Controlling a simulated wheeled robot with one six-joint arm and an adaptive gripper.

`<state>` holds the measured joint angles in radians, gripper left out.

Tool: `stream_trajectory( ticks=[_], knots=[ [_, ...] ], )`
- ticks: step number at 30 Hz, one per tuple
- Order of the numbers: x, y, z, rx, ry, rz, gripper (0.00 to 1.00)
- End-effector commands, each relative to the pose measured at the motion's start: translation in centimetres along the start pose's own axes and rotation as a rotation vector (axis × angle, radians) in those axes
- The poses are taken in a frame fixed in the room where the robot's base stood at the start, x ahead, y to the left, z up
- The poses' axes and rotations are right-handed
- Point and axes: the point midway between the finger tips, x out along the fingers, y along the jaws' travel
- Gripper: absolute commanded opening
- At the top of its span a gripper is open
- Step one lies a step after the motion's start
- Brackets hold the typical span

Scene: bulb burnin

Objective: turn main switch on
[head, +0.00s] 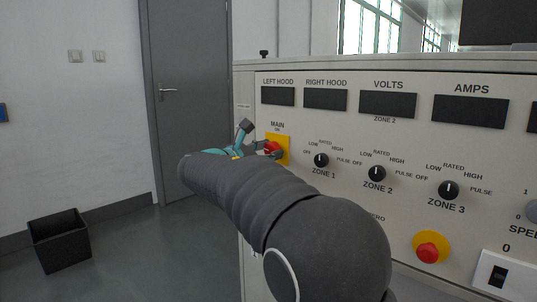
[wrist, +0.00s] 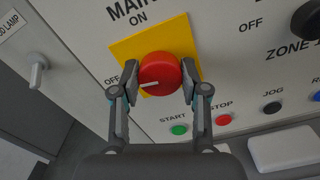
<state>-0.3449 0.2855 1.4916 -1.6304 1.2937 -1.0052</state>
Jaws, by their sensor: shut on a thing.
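The main switch is a red round knob (wrist: 160,74) on a yellow plate (wrist: 126,50), with "MAIN" and "ON" above it and "OFF" at its left in the wrist view. The white pointer line on the knob points left, toward the "OFF" side. My gripper (wrist: 158,88) has one finger on each side of the knob and is shut on it. In the head view the red knob (head: 271,147) shows at the panel's left part, partly covered by my gripper (head: 268,150). The displays above the switch are dark.
Zone 1 (head: 321,160), zone 2 (head: 377,174) and zone 3 (head: 448,190) knobs are right of the switch. A red emergency button (head: 428,252) sits lower right. Green start (wrist: 179,129) and red stop (wrist: 223,119) buttons lie below the switch. A black bin (head: 59,241) stands left.

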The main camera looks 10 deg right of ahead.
Motion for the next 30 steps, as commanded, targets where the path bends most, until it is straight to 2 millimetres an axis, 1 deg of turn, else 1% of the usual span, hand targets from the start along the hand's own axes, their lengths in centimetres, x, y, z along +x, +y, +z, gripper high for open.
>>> stream_trajectory(
  ticks=[1, 6, 30],
  knots=[
    [0.01, -0.12, -0.31, 0.036, 0.0, 0.0, 0.1],
    [0.0, -0.19, -0.44, 0.183, 0.001, 0.0, 0.1],
    [0.0, -0.27, -0.52, 0.944, 0.0, 0.001, 0.1]
  ],
)
